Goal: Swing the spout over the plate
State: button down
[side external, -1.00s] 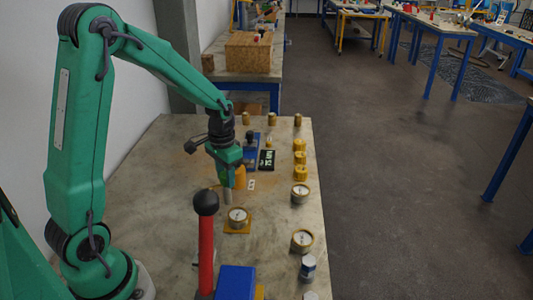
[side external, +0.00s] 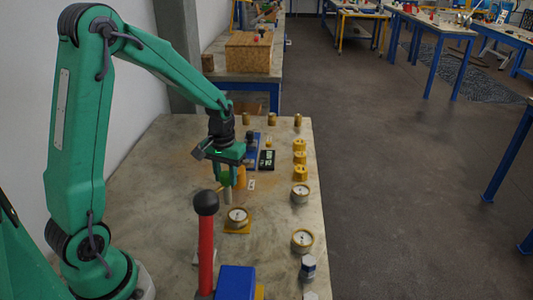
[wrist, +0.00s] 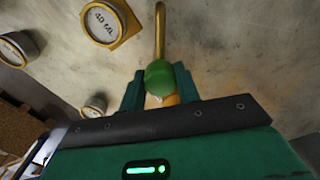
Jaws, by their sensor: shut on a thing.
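The brass spout tube (wrist: 160,28) comes down from the top of the wrist view to a green knob (wrist: 159,78). My gripper (wrist: 160,90) is shut on this knob, with one finger on each side. In the side view my gripper (side external: 227,180) is low over the table, and the knob (side external: 225,178) shows partly between the fingers. Beside the fingers is an orange post (side external: 240,176). The yellow square plate (side external: 240,230) carries a round white-topped vessel (side external: 237,216) marked 40 ML. The plate (wrist: 131,28) lies left of the spout tube in the wrist view.
A black display (side external: 267,160) stands beyond the gripper. Yellow flanged pieces (side external: 300,158) and round vessels (side external: 300,193) line the table's right side. A red lever with a black knob (side external: 206,203) rises in front, beside a blue block (side external: 236,282). Bare table lies on the left.

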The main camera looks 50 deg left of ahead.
jog(key=n, duration=0.5)
jog(key=shift+n, duration=0.4)
jog(key=n, duration=0.6)
jog(key=c, duration=1)
grip_release()
jog(key=shift+r, duration=0.15)
jog(key=shift+r, duration=3.85)
